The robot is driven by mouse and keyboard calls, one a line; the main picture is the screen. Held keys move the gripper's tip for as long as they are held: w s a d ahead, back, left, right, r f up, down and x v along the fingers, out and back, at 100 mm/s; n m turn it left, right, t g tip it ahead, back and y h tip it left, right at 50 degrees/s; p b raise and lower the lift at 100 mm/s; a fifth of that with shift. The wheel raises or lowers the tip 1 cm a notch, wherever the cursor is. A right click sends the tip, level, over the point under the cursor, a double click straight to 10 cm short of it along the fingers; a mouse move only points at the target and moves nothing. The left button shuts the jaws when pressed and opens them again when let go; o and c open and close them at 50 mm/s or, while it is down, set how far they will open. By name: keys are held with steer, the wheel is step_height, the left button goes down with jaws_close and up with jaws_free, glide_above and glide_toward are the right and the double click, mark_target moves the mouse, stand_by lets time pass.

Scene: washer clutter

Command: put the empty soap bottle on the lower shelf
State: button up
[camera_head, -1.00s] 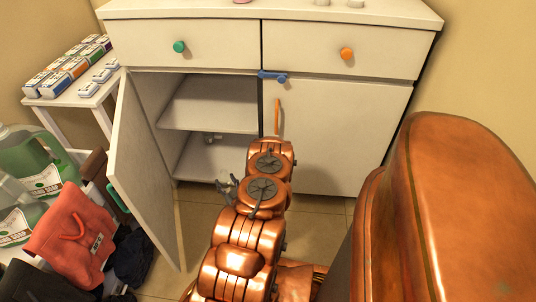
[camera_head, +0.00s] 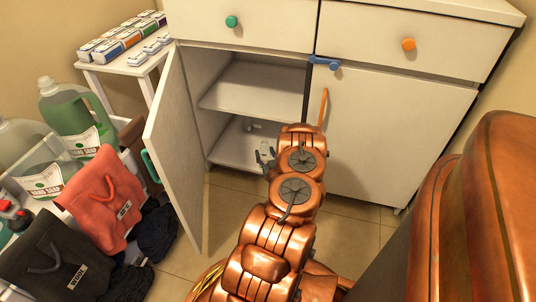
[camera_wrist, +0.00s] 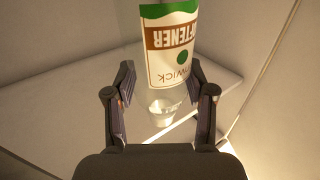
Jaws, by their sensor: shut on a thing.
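A clear bottle (camera_wrist: 170,48) with a white, brown and green label reading "...FTENER" upside down is between my gripper's (camera_wrist: 163,78) fingers in the wrist view. My gripper is shut on it. In the head view my gripper (camera_head: 265,154) is at the open left side of the white cabinet, in front of the lower shelf (camera_head: 228,152); the bottle is hard to make out there. The upper shelf (camera_head: 255,88) looks empty. A clear, empty-looking hand soap bottle (camera_head: 35,160) stands at the left, beside a green-filled one (camera_head: 75,118).
The open cabinet door (camera_head: 173,150) stands left of my arm. A small pale object (camera_head: 250,125) is on the lower shelf. A red bag (camera_head: 103,195) and a black bag (camera_head: 50,255) hang at the left. A side table (camera_head: 122,66) holds several boxes.

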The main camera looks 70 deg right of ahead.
steer(key=shift+w+d+f+b, duration=0.2)
steer(key=shift+d+f+b, duration=0.45)
steer(key=shift+d, duration=0.25)
steer(key=shift+w+d+f+b, duration=0.2)
steer(key=shift+d+f+b, duration=0.3)
steer(key=shift+d+f, duration=0.35)
steer(key=shift+w+d+f+b, duration=0.2)
steer(key=shift+d+f+b, duration=0.35)
steer(key=shift+d, duration=0.45)
steer(key=shift+f, duration=0.15)
steer(key=o, duration=1)
steer(key=shift+o, duration=0.2)
steer(key=shift+r, duration=0.2)
steer(key=shift+s+a, duration=0.15)
steer(key=p+v, duration=0.2)
steer(key=v, duration=0.9)
steer(key=shift+s+a+p, duration=0.15)
steer(key=shift+a+p, duration=0.05)
steer(key=shift+p, duration=0.15)
